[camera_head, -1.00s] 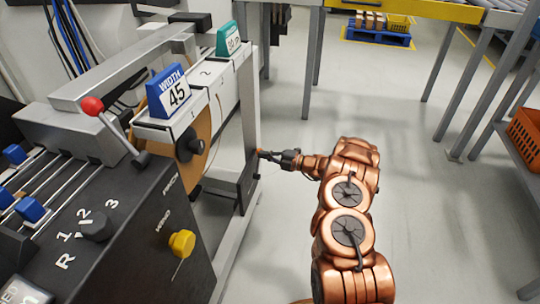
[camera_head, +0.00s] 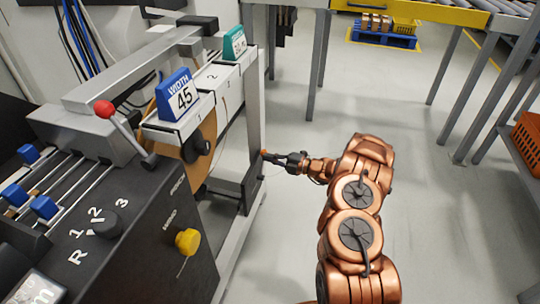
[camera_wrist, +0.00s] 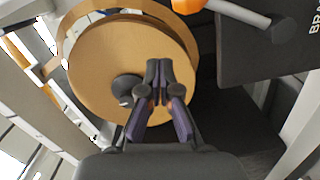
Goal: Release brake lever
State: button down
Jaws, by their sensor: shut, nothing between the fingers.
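In the wrist view, a grey lever rod (camera_wrist: 238,12) with an orange end (camera_wrist: 187,5) crosses the top edge. It lies beside a dark panel (camera_wrist: 262,45) with partly cut-off lettering that starts "BRA". My gripper (camera_wrist: 160,68) has its fingers together with nothing between them. In the picture its tips lie below the orange end, over a tan roll (camera_wrist: 100,70); I see no contact with the lever. In the head view my gripper (camera_head: 272,156) is beside the machine's grey upright, near a small orange spot (camera_head: 264,152), which I cannot identify with certainty.
Blue "WIDTH 45" (camera_head: 176,92) and teal (camera_head: 235,43) signs stand above the roll. Grey frame posts (camera_wrist: 300,125) flank my gripper. Open floor (camera_head: 290,235) lies at right.

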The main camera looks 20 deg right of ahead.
jog(key=p+v, duration=0.1)
jog(key=v, duration=0.8)
jog(key=shift+d+f, duration=0.1)
jog(key=shift+d, duration=0.05)
